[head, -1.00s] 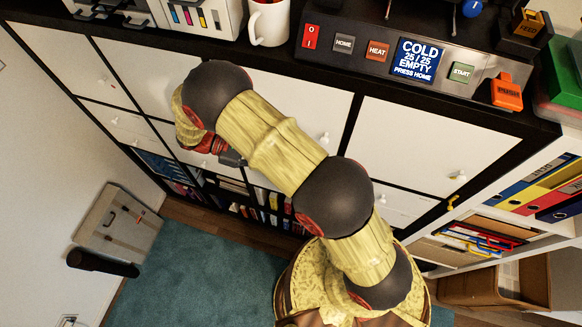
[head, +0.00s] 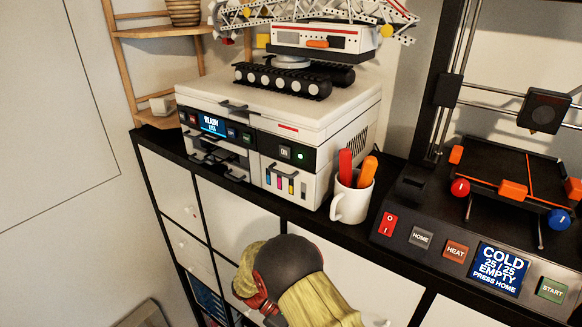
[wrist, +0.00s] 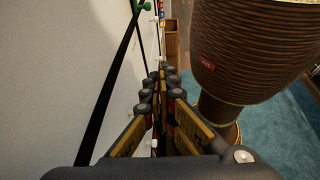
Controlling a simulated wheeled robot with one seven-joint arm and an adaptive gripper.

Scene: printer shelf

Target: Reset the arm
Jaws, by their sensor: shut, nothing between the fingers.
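My arm (head: 290,270) shows at the bottom middle of the head view, a yellow sleeve with a dark grey joint, in front of the white cabinet fronts. Its lower part is cut off by the frame edge, and the fingers cannot be made out there. In the wrist view my gripper (wrist: 164,72) is shut and empty, its dark jointed fingers with yellow-brown pads meeting at the tips. The white cabinet front (wrist: 80,60) runs close along the left of the fingers.
On the black shelf top stand a white printer (head: 290,120), a white mug (head: 350,198) with red and orange sticks, and a 3D printer (head: 470,235) reading COLD, EMPTY. A model crane (head: 310,45) sits on the printer. Blue carpet (wrist: 285,130) lies below right.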

